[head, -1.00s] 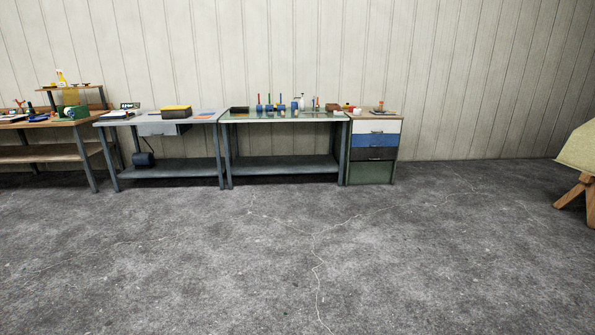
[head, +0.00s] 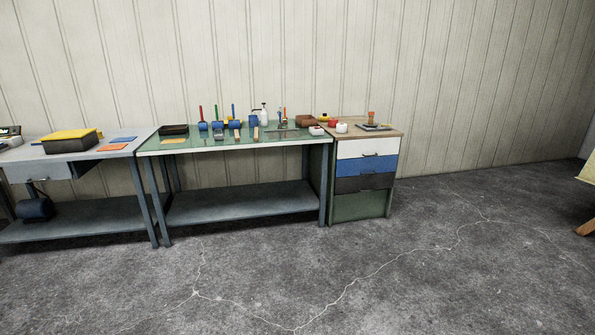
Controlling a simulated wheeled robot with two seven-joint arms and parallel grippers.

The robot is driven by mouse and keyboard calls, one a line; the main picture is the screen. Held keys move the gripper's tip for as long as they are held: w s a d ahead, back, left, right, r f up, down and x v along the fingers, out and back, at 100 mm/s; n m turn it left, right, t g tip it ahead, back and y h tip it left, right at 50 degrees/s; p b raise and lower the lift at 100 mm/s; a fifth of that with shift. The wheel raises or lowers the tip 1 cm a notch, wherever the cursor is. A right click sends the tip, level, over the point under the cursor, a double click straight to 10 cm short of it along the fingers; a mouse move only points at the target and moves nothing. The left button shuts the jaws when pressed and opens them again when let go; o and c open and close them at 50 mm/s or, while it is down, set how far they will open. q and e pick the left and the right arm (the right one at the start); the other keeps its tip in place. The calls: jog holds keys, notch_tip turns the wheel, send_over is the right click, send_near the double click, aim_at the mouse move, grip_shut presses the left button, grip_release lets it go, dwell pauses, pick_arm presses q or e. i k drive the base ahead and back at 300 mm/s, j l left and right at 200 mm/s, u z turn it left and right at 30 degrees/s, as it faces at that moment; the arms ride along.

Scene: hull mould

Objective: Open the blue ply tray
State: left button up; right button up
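The blue ply tray (head: 353,168) appears to be the blue-fronted drawer in the cabinet at the right end of the benches. It is shut, its front level with the others. A white drawer (head: 350,149) sits above it and a dark grey drawer (head: 371,183) below it. A dark handle (head: 368,172) shows on the blue front. Neither of my grippers is in the head view.
A glass-topped bench (head: 210,144) with rollers and bottles stands directly left of the cabinet. Another bench (head: 120,152) with a yellow-lidded box (head: 70,140) is further left. The cracked concrete floor (head: 400,280) before the cabinet is clear.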

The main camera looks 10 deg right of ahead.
aim_at(369, 165)
jog(key=i+l+z, duration=0.2)
jog(key=i+z, duration=0.3)
jog(key=i, duration=0.6)
jog(key=i+j+z, duration=0.25)
jog(key=i+z, duration=0.2)
jog(key=i, duration=0.65)
jog(key=i+l+u, duration=0.1)
jog(key=i+u, duration=0.15)
jog(key=i, duration=1.65)
jog(key=i+j+z, duration=0.1)
jog(key=i+z, duration=0.15)
jog(key=i, duration=0.2)
jog(key=i+j+z, duration=0.25)
jog(key=i, duration=0.2)
jog(key=i+j+z, duration=0.3)
jog(key=i, duration=0.15)
